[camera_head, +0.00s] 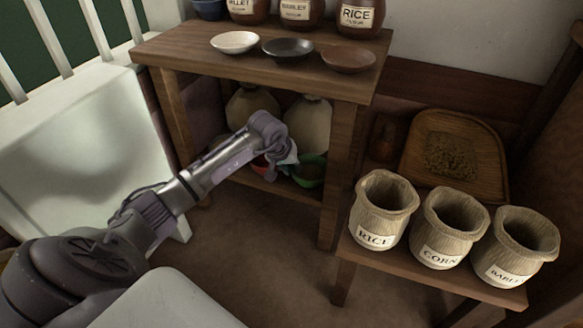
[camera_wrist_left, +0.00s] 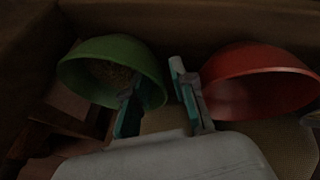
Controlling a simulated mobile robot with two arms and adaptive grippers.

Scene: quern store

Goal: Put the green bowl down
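The green bowl (camera_head: 313,172) is on the lower shelf of the wooden stand, partly hidden by my left gripper. In the left wrist view the green bowl (camera_wrist_left: 145,72) is at the left, with something grainy inside. My left gripper (camera_head: 287,163) reaches into the shelf space. In the wrist view its fingers (camera_wrist_left: 160,105) are spread apart. One finger overlaps the green bowl near its rim, and part of the bowl's wall shows between the fingers. I cannot tell whether they touch. My right gripper is not in view.
A red bowl (camera_wrist_left: 258,82) is close on the other side of the fingers. Pale sacks (camera_head: 308,122) stand behind on the shelf. The stand's top (camera_head: 190,48) and legs frame the space. Labelled sacks (camera_head: 380,215) and a wooden tray (camera_head: 487,150) are at the right.

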